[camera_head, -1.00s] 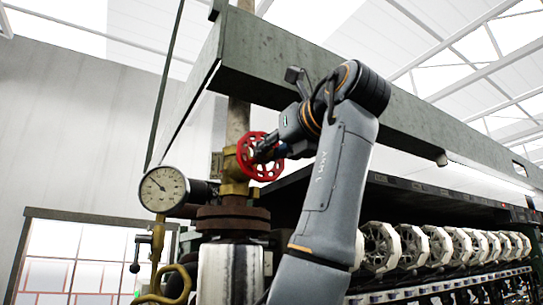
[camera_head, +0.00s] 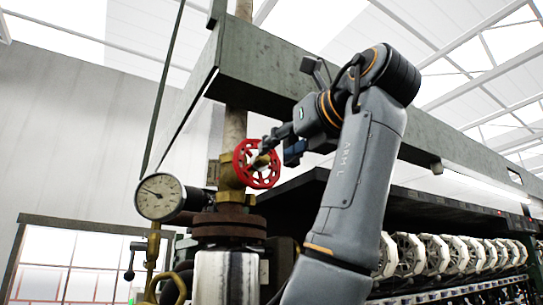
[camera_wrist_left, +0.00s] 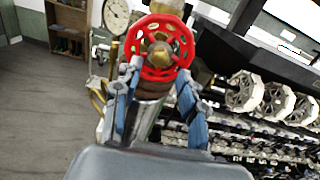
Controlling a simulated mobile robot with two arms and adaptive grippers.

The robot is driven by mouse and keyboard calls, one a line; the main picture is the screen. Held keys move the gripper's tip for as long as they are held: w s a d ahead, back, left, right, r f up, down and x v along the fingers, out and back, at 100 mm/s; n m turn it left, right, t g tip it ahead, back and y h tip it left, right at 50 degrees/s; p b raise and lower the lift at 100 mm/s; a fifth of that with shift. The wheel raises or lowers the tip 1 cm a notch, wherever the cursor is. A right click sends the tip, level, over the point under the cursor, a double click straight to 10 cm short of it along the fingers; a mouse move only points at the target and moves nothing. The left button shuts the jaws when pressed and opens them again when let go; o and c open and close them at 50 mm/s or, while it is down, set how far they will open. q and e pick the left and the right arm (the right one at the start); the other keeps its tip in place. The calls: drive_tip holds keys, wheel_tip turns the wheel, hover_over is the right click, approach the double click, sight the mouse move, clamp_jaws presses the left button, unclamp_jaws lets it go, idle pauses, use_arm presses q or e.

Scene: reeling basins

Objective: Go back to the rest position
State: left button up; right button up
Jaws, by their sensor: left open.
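A red handwheel (camera_head: 242,164) sits on a brass valve on the upright pipe in the head view. It also shows at the top middle of the left wrist view (camera_wrist_left: 146,70). My left gripper (camera_head: 272,150) is just right of the wheel in the head view. In the left wrist view its two blue-grey fingers (camera_wrist_left: 158,82) are spread apart, with the wheel beyond and between their tips. I see nothing held; whether a fingertip still touches the rim is hard to tell. My right gripper is in neither view.
A round pressure gauge (camera_head: 160,197) sticks out left of the valve. A row of white reels (camera_head: 435,252) stands at the right. Open floor (camera_wrist_left: 45,110) shows at the left in the wrist view.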

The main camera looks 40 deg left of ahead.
use_arm(q)
drive_tip(key=shift+v, duration=1.1)
drive_tip(key=shift+a, duration=0.15)
